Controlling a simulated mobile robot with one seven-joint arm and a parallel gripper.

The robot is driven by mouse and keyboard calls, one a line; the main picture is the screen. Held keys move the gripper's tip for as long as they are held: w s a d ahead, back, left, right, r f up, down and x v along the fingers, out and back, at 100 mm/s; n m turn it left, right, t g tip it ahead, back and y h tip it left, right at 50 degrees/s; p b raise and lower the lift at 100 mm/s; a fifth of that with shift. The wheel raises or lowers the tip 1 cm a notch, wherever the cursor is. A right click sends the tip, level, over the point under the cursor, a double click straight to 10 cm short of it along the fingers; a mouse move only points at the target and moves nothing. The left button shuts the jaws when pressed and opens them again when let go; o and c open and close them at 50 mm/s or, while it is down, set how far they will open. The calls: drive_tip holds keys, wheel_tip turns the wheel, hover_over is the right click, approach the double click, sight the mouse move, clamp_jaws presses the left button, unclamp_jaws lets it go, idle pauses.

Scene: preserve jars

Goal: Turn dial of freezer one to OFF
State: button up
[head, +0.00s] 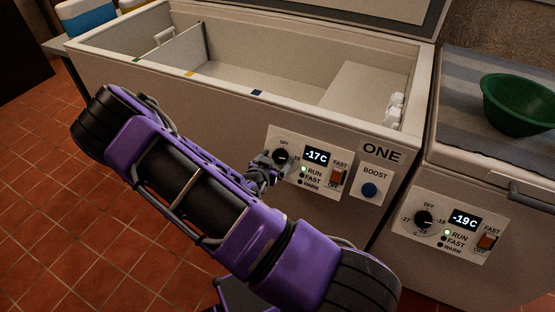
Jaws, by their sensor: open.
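The freezer marked ONE (230,108) stands in the middle with its lid up. Its control panel (311,197) has a black dial (280,156) with OFF printed above it. The display (316,157) reads -17C, and the green light by RUN is lit. The jaws are open. My gripper and arm hide the lower left of the dial's scale, and I cannot tell whether the fingers touch the dial or exactly where its pointer aims.
Tiled floor (40,200) is clear at left.

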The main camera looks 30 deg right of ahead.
drive_tip(key=shift+w+d+f, duration=0.15)
drive_tip(key=shift+w+d, duration=0.1)
drive_tip(key=shift+d, duration=0.05)
drive_tip(key=c, duration=1.4)
drive_tip(key=shift+o, duration=0.2)
